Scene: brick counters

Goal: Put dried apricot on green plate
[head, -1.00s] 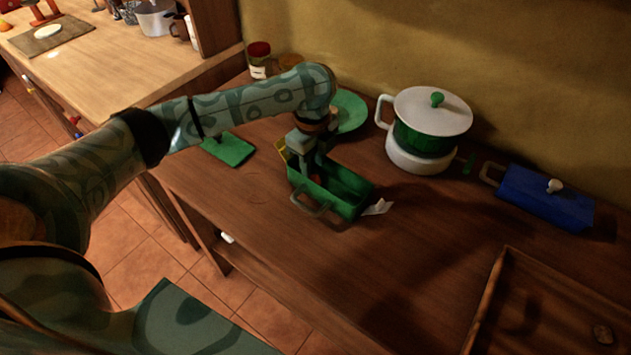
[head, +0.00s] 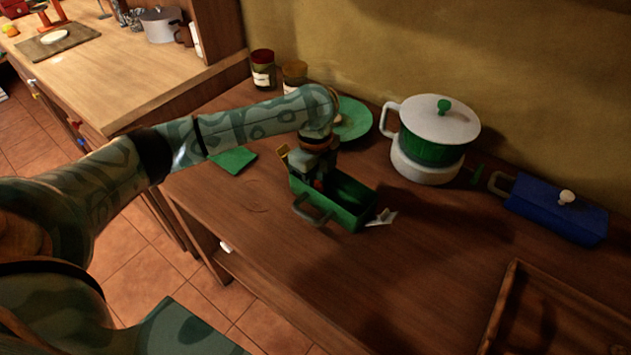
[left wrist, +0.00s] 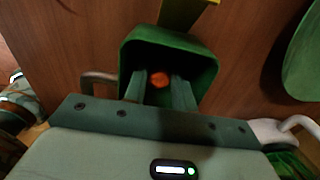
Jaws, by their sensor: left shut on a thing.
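The dried apricot (left wrist: 160,80) is a small orange piece between the fingertips of my left gripper (left wrist: 160,93) in the left wrist view. My left gripper (head: 318,182) is shut on it, at the left end of the green rectangular dish (head: 352,201), with its fingertips in or just over the dish. The arm and dish wall largely hide the apricot in the head view. The green plate (head: 354,119) lies behind the gripper, partly covered by my arm; its edge also shows at the right of the left wrist view (left wrist: 304,60). My right gripper is not in view.
A white and green pot (head: 433,140) stands right of the plate. Two jars (head: 263,72) stand by the wall. A blue lidded dish (head: 556,207) and a wooden tray (head: 500,305) are at the right. A green flat item (head: 233,160) lies left of the dish.

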